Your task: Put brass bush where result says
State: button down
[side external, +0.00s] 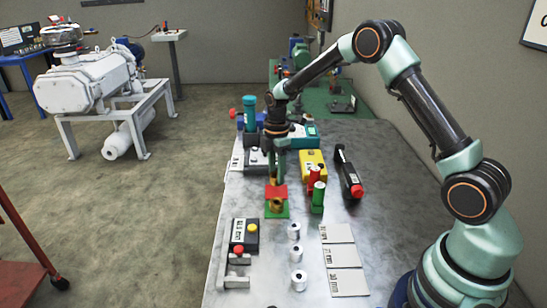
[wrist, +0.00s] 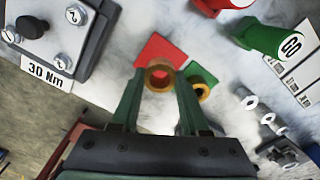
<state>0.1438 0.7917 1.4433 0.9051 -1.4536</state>
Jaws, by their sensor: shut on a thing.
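My gripper (side external: 276,172) is shut on a brass bush (wrist: 159,76), which shows as a ring between the green fingertips in the wrist view. The red square (side external: 276,190) and the green square (side external: 284,214) lie side by side on the metal table. In the wrist view the held bush overlaps the red square (wrist: 155,48); I cannot tell whether it touches it. A second brass bush (wrist: 201,91) stands on the green square (wrist: 203,75).
Red (side external: 314,178) and green (side external: 318,198) cylinders stand right of the squares, by a yellow box (side external: 313,162) and a black tool (side external: 348,174). Several silver cylinders (side external: 295,253) and labelled plates (side external: 339,256) lie in front. A 30 Nm block (wrist: 60,30) is close by.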

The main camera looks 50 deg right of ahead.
jog(key=shift+f, duration=1.5)
jog(key=shift+f, duration=0.15)
jog(key=shift+c, duration=2)
grip_release()
